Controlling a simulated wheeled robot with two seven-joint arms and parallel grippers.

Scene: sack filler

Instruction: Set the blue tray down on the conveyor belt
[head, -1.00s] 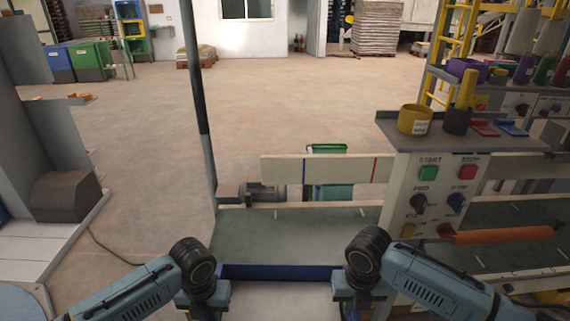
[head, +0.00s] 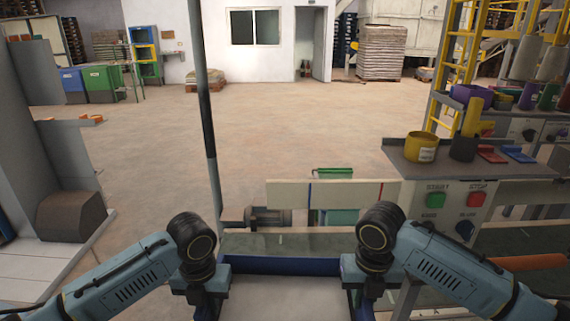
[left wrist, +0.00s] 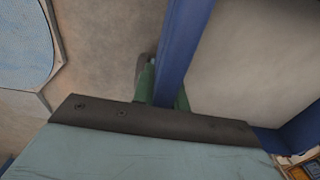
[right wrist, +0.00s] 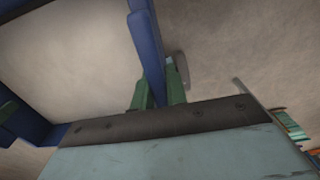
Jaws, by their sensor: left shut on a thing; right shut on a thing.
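The blue tray (head: 285,265) is in front of me at the bottom of the head view, its far blue wall and pale inside showing. My left gripper (head: 205,303) is shut on its left wall, and the left wrist view shows the green fingers (left wrist: 160,98) around the blue wall (left wrist: 183,40). My right gripper (head: 360,303) is shut on its right wall, with green fingers (right wrist: 160,92) on the blue wall (right wrist: 146,45) in the right wrist view. The conveyor belt (head: 290,240) shows as a dark green strip beyond the tray. The gap between tray and belt is not visible.
A pale guard board (head: 340,193) runs along the belt's far side. A control panel (head: 450,205) with buttons stands right of the tray, close to my right arm. A dark post (head: 205,120) rises at the belt's left end. Open floor lies beyond.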

